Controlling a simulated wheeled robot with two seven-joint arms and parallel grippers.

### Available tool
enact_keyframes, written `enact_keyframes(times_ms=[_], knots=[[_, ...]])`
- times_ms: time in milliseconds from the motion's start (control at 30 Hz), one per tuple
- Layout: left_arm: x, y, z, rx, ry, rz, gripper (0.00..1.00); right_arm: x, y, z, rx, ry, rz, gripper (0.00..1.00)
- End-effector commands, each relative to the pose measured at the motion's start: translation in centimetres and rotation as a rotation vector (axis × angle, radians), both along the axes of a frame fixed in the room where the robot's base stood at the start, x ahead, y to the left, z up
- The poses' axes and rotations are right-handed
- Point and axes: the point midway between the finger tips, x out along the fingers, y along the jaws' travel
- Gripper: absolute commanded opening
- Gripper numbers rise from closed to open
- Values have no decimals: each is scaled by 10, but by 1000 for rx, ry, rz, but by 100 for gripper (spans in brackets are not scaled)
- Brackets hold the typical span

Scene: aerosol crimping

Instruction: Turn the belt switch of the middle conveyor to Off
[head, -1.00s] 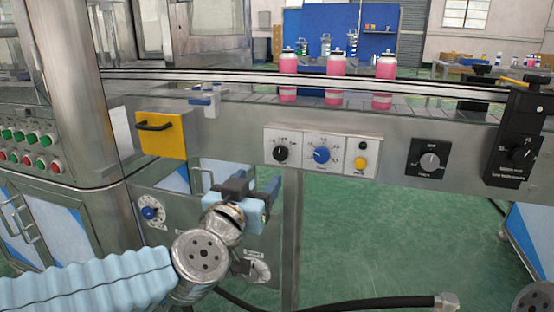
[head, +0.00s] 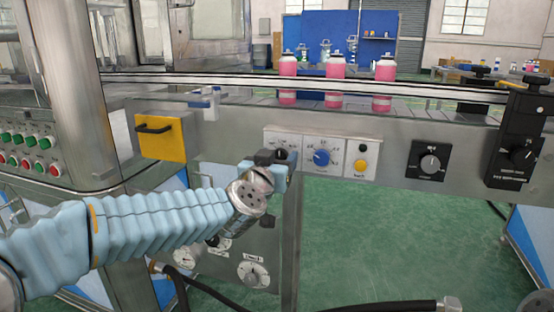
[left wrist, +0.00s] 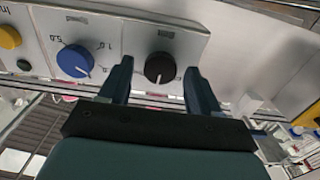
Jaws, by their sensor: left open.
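The middle conveyor's front rail carries a white plate with a black rotary knob (left wrist: 160,67), seen upside down in the left wrist view. Its pointer lettering is too small to read. My left gripper (head: 279,160) is at this plate, open. In the left wrist view its two fingers (left wrist: 159,78) stand on either side of the black knob, with a gap on each side. In the head view the gripper covers most of this knob. My right gripper is not in view.
A blue dial (head: 321,157) and a yellow button (head: 360,165) sit just right of the gripper. Black-plated knobs (head: 430,163) are farther right. A yellow box with a handle (head: 161,138) is left. Pink cans (head: 335,80) stand on the conveyor above.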

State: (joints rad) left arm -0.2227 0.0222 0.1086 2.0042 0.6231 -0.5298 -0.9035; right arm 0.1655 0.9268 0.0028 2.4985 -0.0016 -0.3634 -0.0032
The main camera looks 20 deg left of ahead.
Motion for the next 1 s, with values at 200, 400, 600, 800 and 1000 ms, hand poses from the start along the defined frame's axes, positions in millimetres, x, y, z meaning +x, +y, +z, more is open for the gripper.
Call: enact_keyframes(times_ms=[200,400,600,800,1000], knots=[[0,0,0,0,0,0,37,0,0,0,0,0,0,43],[0,0,0,0,0,0,7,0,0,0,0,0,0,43],[0,0,0,-13,0,-1,7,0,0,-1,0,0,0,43],[0,0,-1,-84,3,-1,7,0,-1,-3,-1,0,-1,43],[0,1,-1,-228,7,-1,7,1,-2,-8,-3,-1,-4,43]])
